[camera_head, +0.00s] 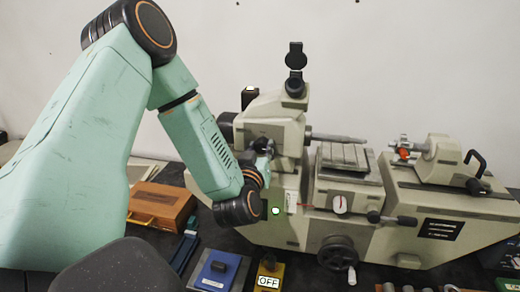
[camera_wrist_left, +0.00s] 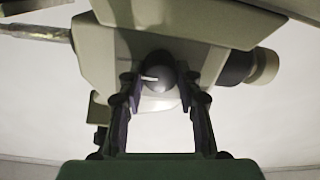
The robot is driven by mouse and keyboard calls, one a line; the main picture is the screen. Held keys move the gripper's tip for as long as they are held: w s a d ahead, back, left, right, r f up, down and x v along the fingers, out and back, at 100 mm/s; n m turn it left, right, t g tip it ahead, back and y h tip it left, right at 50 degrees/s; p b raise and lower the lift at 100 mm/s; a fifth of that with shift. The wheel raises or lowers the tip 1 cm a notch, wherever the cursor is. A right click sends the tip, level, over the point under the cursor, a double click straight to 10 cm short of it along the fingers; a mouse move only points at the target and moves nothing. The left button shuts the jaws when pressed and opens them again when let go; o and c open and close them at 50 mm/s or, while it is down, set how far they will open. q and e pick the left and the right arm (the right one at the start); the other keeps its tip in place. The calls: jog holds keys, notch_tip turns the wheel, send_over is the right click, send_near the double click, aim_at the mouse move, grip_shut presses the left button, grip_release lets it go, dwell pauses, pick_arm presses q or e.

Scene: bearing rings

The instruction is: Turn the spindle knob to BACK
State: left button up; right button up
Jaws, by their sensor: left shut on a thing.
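The spindle knob (camera_wrist_left: 160,72) is a round dark knob on the pale headstock of the lathe-like machine. In the left wrist view it sits between the two fingers of my left gripper (camera_wrist_left: 160,80), with a white mark pointing to the picture's left. The gripper is shut on it, one finger on each side. In the head view my left gripper (camera_head: 264,160) is at the front of the headstock (camera_head: 262,112), and my arm and the fingers mostly hide the knob there. No BACK label can be read. My right gripper is not in view.
The machine's bed (camera_head: 290,232) has a green light (camera_head: 276,211), a dial (camera_head: 340,204) and a handwheel (camera_head: 338,253).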

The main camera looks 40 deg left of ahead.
pick_arm(q)
jog(key=shift+c, duration=1.1)
jog(key=n+b, duration=0.1)
jog(key=n, duration=0.3)
jog(key=shift+b, duration=0.35)
jog(key=n+b, duration=0.2)
jog(key=n, duration=0.2)
jog(key=n+b, duration=0.2)
jog(key=n, duration=0.2)
jog(key=shift+a+n, duration=0.1)
jog(key=shift+n, duration=0.3)
jog(key=shift+s+n+h+b, duration=0.1)
jog(key=shift+n+h+b, duration=0.2)
jog(key=shift+n+b, duration=1.75)
jog(key=shift+n+p, duration=0.35)
jog(key=shift+n, duration=0.1)
jog(key=o, duration=1.1)
jog(key=shift+o, duration=0.2)
